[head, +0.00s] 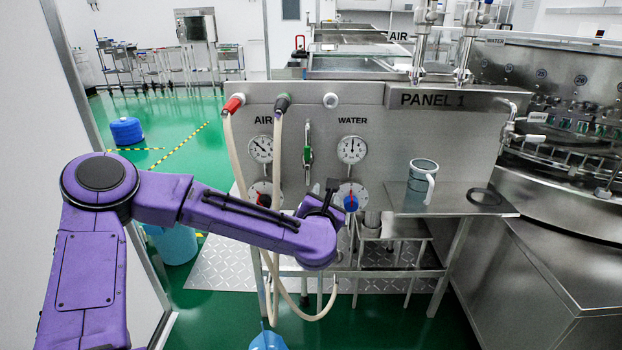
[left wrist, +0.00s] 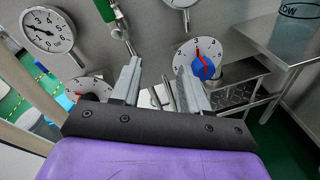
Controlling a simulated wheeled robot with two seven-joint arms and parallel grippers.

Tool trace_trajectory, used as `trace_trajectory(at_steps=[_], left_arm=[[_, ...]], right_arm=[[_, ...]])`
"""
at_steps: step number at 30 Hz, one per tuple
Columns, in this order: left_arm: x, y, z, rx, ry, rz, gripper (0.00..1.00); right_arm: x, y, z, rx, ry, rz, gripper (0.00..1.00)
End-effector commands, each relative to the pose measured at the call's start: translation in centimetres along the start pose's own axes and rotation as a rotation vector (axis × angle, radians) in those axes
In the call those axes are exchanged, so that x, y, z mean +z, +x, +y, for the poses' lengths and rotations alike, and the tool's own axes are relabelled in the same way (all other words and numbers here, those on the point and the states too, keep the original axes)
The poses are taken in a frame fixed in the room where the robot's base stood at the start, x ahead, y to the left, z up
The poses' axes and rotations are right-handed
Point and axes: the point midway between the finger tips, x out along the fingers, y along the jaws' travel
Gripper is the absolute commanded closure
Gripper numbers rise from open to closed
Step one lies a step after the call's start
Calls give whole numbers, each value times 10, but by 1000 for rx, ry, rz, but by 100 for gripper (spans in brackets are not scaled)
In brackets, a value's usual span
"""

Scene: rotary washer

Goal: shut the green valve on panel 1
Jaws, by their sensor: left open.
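The green valve (head: 308,155) is on the grey face of panel 1 (head: 440,145), between the air and water gauges, with its handle hanging roughly upright. In the left wrist view the green valve (left wrist: 112,12) is at the top, left of centre, partly cut off by the frame edge. My left gripper (head: 325,188) is in front of the panel, below and slightly right of the valve. In the left wrist view its two fingers (left wrist: 160,85) are apart with nothing between them. My right gripper is not in view.
A blue knob (head: 351,202) on a dial is close right of my gripper. Pressure gauges (head: 352,150) flank the valve. Pale hoses (head: 237,160) hang at the left.

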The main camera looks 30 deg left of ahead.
Motion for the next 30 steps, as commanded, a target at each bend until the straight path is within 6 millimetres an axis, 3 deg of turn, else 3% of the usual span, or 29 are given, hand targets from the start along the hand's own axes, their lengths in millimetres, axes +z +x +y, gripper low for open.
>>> trace_trajectory(at_steps=[1,3,6,21,30], left_arm=[[12,9,26,68,-181,-38,55],[34,12,57,124,-355,-80,55],[48,17,78,155,-460,-105,55],[57,108,94,154,-460,-104,55],[57,116,95,151,-458,-105,55]], right_arm=[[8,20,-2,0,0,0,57],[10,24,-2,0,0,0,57],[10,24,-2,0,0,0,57],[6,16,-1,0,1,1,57],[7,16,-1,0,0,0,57]])
